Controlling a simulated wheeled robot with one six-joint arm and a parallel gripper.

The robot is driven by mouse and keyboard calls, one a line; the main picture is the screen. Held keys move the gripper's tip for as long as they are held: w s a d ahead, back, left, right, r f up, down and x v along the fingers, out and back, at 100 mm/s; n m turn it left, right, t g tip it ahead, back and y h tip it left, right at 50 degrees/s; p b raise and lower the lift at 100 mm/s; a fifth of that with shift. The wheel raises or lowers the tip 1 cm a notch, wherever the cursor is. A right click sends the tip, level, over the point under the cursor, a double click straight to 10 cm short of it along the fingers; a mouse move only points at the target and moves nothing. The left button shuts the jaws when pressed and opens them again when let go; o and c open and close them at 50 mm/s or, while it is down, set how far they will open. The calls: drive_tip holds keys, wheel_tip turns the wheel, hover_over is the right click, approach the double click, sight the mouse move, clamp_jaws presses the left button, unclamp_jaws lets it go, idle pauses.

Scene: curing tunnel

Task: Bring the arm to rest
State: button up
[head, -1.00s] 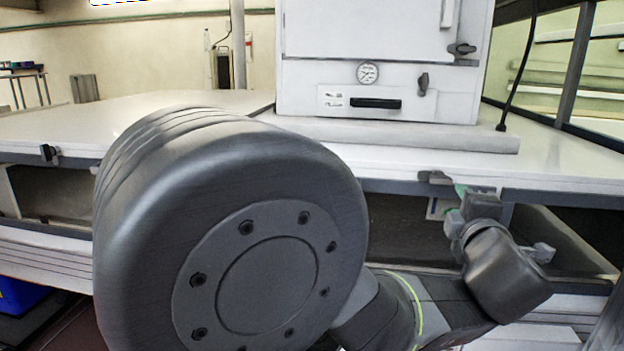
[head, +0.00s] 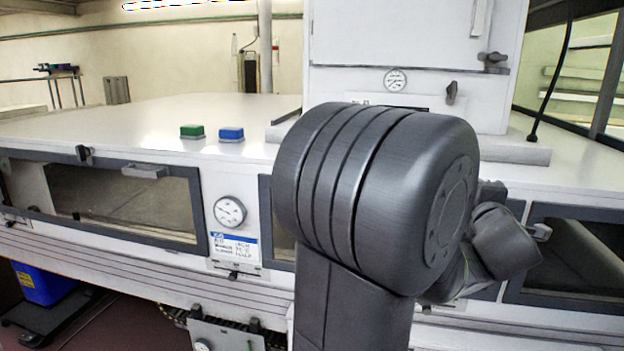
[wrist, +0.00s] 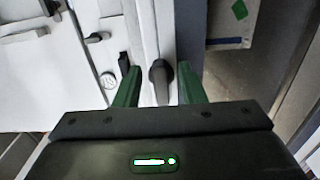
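My arm stands bent in the middle of the head view, its large dark grey joint (head: 375,190) in front of the tunnel's front. A smaller wrist link (head: 505,242) shows behind it at the right. My gripper is hidden there. In the wrist view my gripper (wrist: 158,72) has its two green fingers apart. A dark latch knob (wrist: 160,75) on the white frame shows in line with the gap between them. I cannot tell how far it is from the fingers. Nothing is seen held.
The white tunnel top (head: 110,120) carries a green block (head: 192,131) and a blue block (head: 230,134). A white cabinet (head: 390,40) rises behind my arm. A gauge (head: 229,211) and windowed panels line the front. A blue bin (head: 45,284) stands low at the left.

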drive_tip(key=v, duration=1.4)
drive_tip(key=w+d+r+n, duration=0.1)
drive_tip(key=w+d+n, duration=0.2)
drive_tip(key=w+n, duration=0.7)
drive_tip(key=w, duration=0.3)
drive_tip(key=shift+w+n, duration=0.3)
drive_tip(key=shift+w, duration=0.05)
idle(0.6)
drive_tip(key=shift+a, duration=0.15)
